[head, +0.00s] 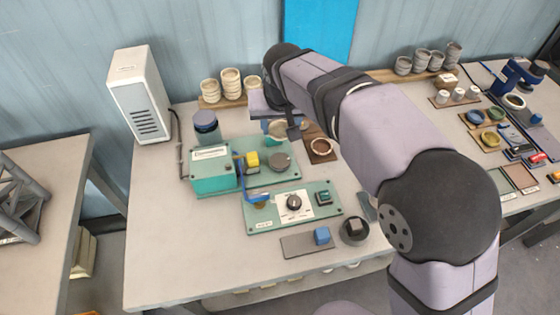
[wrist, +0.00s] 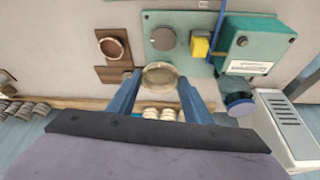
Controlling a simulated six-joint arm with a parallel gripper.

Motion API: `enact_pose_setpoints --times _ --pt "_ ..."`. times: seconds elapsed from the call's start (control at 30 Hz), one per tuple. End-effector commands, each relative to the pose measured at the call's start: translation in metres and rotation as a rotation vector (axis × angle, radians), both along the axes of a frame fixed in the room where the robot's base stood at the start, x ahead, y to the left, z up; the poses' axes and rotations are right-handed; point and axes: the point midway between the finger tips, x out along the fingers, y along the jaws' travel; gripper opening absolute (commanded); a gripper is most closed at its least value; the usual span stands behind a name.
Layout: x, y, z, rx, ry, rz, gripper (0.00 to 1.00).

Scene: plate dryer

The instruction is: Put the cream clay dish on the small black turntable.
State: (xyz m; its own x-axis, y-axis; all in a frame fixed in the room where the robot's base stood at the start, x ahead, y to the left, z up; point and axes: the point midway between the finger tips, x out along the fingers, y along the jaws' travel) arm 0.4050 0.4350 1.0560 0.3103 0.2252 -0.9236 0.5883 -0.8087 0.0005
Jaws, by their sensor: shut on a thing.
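The cream clay dish (wrist: 160,76) is between the two blue fingertips of my gripper (wrist: 159,84) in the wrist view. My gripper is shut on it. In the head view the dish (head: 277,128) shows partly behind my gripper (head: 281,122), near the back edge of the green machine base. A dark grey round disc, which looks like the small black turntable (head: 280,162), lies bare on that base, right of a yellow block. In the wrist view the turntable (wrist: 163,39) is apart from the dish, just above it in the picture. The dish's height above the base is hard to judge.
The green base (head: 309,181) carries a teal box (head: 213,171), a yellow block (head: 252,160) and a blue lever (head: 258,197). A brown board (head: 318,157) with a round dish stands close by. Several cream cups (head: 231,84) line the back. A white tower (head: 139,95) stands left.

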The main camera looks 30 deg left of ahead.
Motion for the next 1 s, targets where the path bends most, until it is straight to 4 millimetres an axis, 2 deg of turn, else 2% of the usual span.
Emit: enact_pose_setpoints --times 0.2,0.6,0.87,1.0 --pt "-0.002 -0.001 -0.004 -0.001 0.0 -0.001 0.24" --pt "-0.002 -0.001 -0.057 -0.003 0.002 0.0 0.24" --pt "-0.001 -0.001 -0.065 -0.001 0.0 -0.001 0.24" --pt "-0.002 -0.002 -0.078 -0.003 0.003 -0.001 0.24"
